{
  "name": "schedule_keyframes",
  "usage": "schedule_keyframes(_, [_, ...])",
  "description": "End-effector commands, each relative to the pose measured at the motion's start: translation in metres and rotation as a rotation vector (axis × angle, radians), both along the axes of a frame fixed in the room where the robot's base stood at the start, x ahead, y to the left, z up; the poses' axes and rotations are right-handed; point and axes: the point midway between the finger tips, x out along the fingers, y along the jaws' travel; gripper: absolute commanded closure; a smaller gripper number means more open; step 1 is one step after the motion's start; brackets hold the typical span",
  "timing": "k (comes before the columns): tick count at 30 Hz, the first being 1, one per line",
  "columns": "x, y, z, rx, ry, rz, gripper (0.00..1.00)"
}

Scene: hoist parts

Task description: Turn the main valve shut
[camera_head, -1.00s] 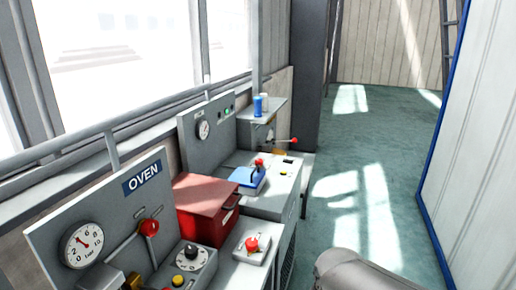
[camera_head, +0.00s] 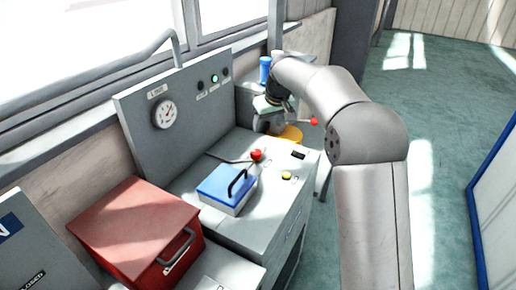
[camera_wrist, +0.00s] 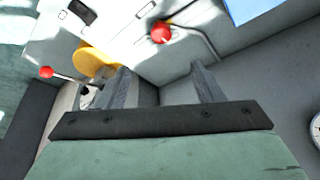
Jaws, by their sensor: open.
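No label in view marks the main valve. One lever with a red ball (camera_head: 313,121) sticks out at the far end of the console, beside a yellow round part (camera_head: 291,134). In the wrist view this red ball (camera_wrist: 46,72) is at the left, with the yellow part (camera_wrist: 92,60) near it. A second red knob (camera_head: 256,155) on a bent rod lies on the console top; it shows at the top of the wrist view (camera_wrist: 161,34). My gripper (camera_wrist: 163,80) is open, with nothing seen between its fingers. In the head view it hangs near the far console end, partly hidden by my arm.
A blue box with a black handle (camera_head: 227,188) stands on the console. A red case (camera_head: 135,230) stands nearer. A gauge panel (camera_head: 140,125) rises behind, below the windows. A blue cylinder (camera_head: 265,70) stands at the far end. Green floor (camera_head: 440,110) is clear at right.

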Motion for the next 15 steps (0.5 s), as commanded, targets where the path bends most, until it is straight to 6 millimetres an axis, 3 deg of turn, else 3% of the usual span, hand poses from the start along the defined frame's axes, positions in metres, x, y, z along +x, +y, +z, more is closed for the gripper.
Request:
schedule_keyframes(7, [0.015,0.009,-0.021,0.004,-0.006,0.010,0.39])
schedule_keyframes(15, [0.033,0.020,-0.075,0.003,-0.005,0.009,0.39])
